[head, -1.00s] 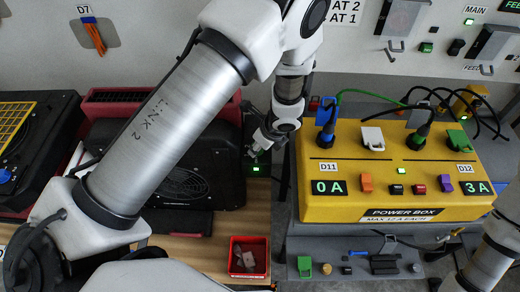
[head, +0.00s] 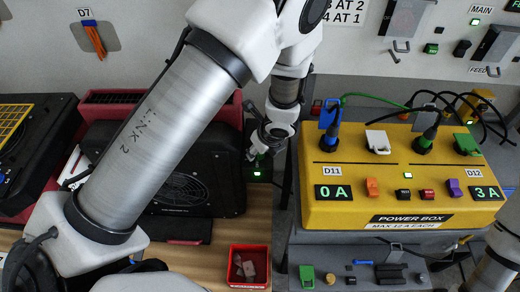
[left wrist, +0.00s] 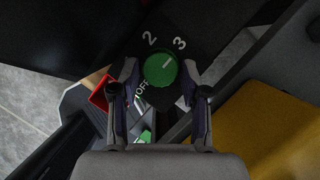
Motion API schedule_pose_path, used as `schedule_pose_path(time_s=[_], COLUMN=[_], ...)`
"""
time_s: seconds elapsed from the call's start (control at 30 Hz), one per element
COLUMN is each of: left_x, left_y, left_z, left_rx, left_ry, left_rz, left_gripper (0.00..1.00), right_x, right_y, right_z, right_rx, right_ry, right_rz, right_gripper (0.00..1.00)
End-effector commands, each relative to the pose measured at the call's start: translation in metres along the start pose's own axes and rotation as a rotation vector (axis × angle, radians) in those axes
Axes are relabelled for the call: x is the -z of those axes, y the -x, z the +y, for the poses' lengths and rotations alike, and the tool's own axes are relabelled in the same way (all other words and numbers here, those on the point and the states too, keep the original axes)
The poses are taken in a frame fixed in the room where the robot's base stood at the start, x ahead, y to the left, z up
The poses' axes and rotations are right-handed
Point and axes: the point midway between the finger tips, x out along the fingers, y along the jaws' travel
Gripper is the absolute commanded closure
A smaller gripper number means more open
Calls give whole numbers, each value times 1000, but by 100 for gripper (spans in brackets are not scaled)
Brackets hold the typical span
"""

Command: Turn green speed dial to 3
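The green speed dial (left wrist: 160,70) shows in the left wrist view on a dark panel marked OFF, 2 and 3. Its white line points up and right, roughly toward the 3. My left gripper (left wrist: 160,78) is open, with one finger on each side of the dial and a gap seeming to remain on both sides. In the head view my left gripper (head: 264,148) is at the right side of the black blower (head: 195,185); the dial is not clearly visible there. Only a link of my right arm shows at the lower right; its gripper is out of view.
A yellow power box (head: 400,185) stands right of the blower, with plugs and cables on top, reading 0 A and 3 A. A red bin (head: 249,266) with small parts sits on the wooden bench below. A grey shelf (head: 345,250) holds small items.

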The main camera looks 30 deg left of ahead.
Motion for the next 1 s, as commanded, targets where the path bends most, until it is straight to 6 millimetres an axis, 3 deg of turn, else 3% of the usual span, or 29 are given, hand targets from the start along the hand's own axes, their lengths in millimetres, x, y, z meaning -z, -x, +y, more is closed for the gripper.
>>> schedule_pose_path(time_s=[0.37,0.8,1.0], left_x=[-3,-36,-39], left_y=[7,85,93], left_z=[0,0,1], left_rx=[1,2,1], left_ry=[3,5,1], left_rz=[0,-1,1], left_gripper=[51,51,51], right_x=[0,0,0], right_y=[0,0,0], right_z=[0,0,0], right_rx=[0,0,0], right_ry=[0,0,0], right_rz=[0,0,0], right_gripper=[100,100,100])
